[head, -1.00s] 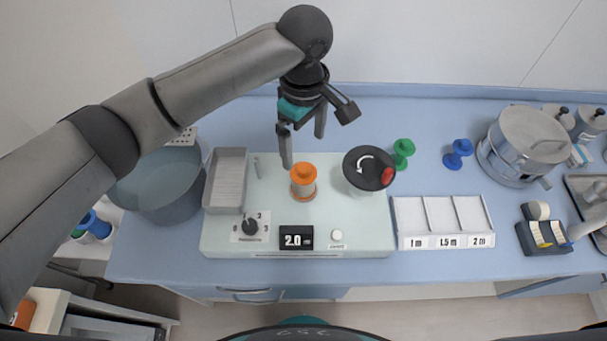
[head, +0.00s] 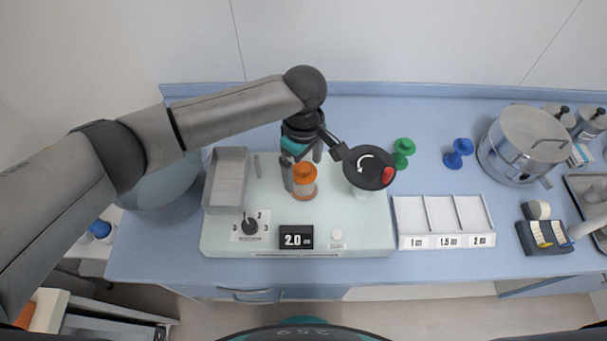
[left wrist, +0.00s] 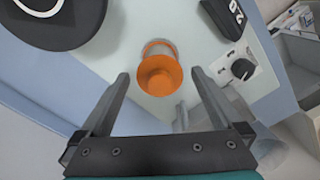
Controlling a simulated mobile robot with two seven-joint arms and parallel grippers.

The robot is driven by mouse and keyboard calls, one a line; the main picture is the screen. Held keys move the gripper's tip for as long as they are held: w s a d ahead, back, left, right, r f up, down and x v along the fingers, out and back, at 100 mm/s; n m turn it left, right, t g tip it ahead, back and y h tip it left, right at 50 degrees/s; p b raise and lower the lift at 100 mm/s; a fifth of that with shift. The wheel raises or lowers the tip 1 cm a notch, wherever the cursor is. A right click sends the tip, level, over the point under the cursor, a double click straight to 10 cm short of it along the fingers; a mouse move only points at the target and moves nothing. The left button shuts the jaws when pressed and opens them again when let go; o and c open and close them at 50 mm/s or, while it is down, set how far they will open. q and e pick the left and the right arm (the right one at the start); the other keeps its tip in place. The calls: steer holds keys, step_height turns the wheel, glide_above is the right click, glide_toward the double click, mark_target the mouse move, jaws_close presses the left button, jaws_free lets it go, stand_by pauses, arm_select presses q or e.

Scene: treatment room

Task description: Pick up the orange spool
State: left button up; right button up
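The orange spool (head: 304,181) stands upright on the pale machine plate (head: 222,236), left of the round black disc. My left gripper (head: 302,176) is at the spool's back side, low over the plate. In the left wrist view the spool (left wrist: 159,75) shows beyond and between the two spread fingertips (left wrist: 158,76), with clear gaps on both sides. The left gripper is open and empty. My right gripper is in neither view.
The black disc (head: 369,167) with a red knob stands close right of the spool. A grey tray (head: 226,180) lies left on the plate. Green (head: 402,153) and blue (head: 458,153) spools, a divided white tray (head: 442,242) and a steel pot (head: 527,137) stand further right.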

arm_select(q)
steer(key=c, duration=1.3)
steer(key=shift+r, duration=0.1)
